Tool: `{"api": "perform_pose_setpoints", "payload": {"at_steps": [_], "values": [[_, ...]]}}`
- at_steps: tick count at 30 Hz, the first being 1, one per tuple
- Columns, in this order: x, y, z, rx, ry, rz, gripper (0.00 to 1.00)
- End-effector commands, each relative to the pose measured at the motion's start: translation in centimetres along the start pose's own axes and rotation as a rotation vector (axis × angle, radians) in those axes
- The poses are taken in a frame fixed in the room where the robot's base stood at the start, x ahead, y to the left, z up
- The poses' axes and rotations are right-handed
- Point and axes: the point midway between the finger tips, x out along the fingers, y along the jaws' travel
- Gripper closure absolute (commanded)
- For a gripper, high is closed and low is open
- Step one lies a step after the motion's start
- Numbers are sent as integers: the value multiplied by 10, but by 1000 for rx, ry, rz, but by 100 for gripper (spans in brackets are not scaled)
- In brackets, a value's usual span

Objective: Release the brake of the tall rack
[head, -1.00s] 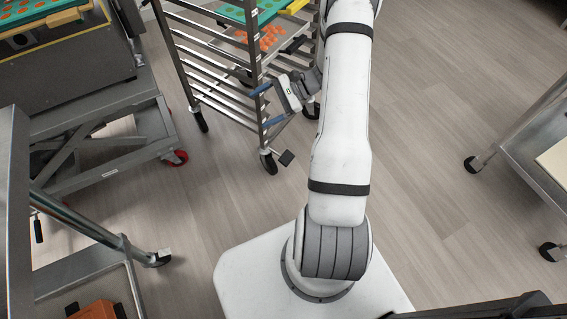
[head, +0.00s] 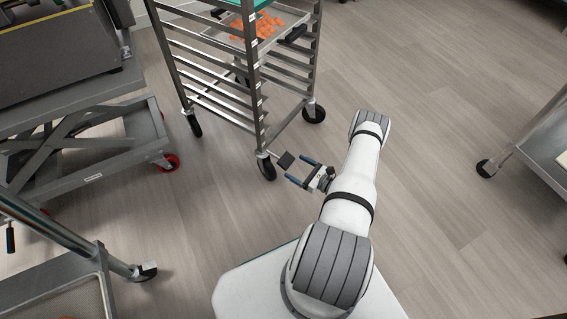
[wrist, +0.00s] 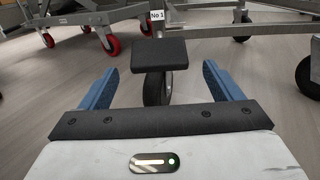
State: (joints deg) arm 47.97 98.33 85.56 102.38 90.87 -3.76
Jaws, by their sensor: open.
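The tall rack (head: 258,80) is a metal frame on black casters, upper middle in the head view. Its near caster (head: 266,167) carries a dark flat brake pedal (head: 286,160) that sticks out to the right. My gripper (head: 297,170) is open, low near the floor, with its blue fingers on either side of the pedal. In the wrist view the pedal (wrist: 159,54) lies centred between and just beyond the open fingers (wrist: 159,82), touching neither. The caster wheel (wrist: 157,88) shows behind and below it.
The rack holds a tray of orange pieces (head: 262,28). A lift cart with red casters (head: 165,163) stands left, and a metal frame on a caster (head: 143,271) is lower left. Another cart (head: 535,130) stands at right. The floor between is clear.

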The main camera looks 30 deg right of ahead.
Motion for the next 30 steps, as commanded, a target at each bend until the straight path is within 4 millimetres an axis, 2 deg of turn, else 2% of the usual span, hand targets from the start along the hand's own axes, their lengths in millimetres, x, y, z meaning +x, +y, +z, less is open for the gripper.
{"api": "perform_pose_setpoints", "payload": {"at_steps": [6,12,23,30], "values": [[38,2,-2,-2,0,7,15],[62,2,0,-1,0,6,15],[69,2,1,0,1,5,15],[69,2,1,-1,1,6,33]]}}
